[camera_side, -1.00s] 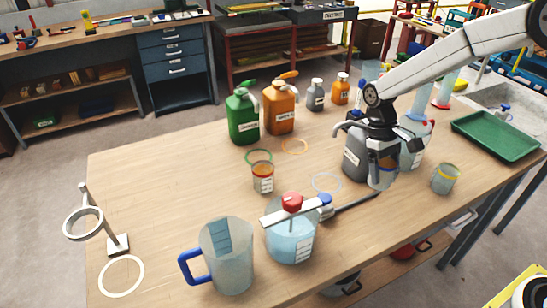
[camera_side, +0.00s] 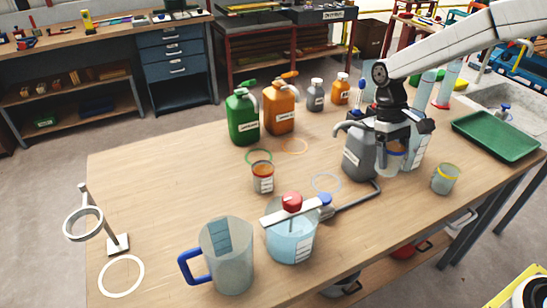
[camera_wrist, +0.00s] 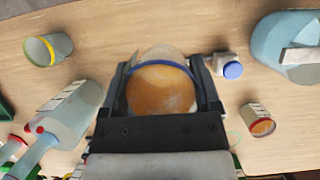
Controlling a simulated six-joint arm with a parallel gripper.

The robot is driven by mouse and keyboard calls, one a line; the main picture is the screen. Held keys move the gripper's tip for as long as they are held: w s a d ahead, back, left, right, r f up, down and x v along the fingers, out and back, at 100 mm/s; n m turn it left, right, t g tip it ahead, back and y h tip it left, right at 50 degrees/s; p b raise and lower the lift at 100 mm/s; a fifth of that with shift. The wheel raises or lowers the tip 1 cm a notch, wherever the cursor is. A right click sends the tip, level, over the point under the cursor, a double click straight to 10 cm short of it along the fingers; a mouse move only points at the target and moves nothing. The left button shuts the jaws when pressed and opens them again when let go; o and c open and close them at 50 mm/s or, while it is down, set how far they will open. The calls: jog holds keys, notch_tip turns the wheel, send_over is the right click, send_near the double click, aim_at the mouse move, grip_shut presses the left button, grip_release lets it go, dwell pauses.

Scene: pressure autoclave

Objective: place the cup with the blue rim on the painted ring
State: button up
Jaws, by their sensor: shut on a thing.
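My gripper (camera_side: 392,150) is shut on the cup with the blue rim (camera_wrist: 162,92), which holds something orange-brown. In the wrist view the cup sits between the two jaws (camera_wrist: 160,88). In the side view the cup (camera_side: 390,164) hangs under my gripper, right of the grey jug, and looks a little above the table. Several painted rings lie on the table: a pale blue-white ring (camera_side: 313,182) left of the cup, a white ring (camera_side: 102,277) at the front left, a green ring (camera_side: 247,155) and an orange ring (camera_side: 306,150).
The grey jug (camera_side: 355,165) stands close to the cup. A red-rimmed cup (camera_side: 263,180), a red-topped vessel (camera_side: 290,242) and a blue-handled pitcher (camera_side: 228,260) stand to the left. A yellow-rimmed cup (camera_side: 445,181) and green tray (camera_side: 497,137) are right. A ring stand (camera_side: 118,243) is far left.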

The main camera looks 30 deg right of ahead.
jog(key=w+r+n, duration=0.1)
jog(key=r, duration=0.1)
jog(key=w+r+n, duration=0.1)
jog(key=r, duration=0.2)
jog(key=w+r+h, duration=0.1)
jog(key=r, duration=0.2)
jog(key=shift+w+r+n, duration=0.1)
jog(key=shift+n, duration=0.3)
jog(key=w+n+t+h, duration=0.2)
jog(key=w+n+h, duration=0.1)
jog(key=w+n, duration=0.6)
jog(key=n+t, duration=0.4)
jog(key=n, duration=0.6)
send_over(327, 160)
jog(key=s+a, duration=0.1)
jog(key=a, duration=0.1)
jog(key=shift+n, duration=0.3)
jog(key=shift+f, duration=11.45)
jog(key=shift+f, duration=0.1)
jog(key=o, duration=1.2)
jog(key=shift+c, duration=0.2)
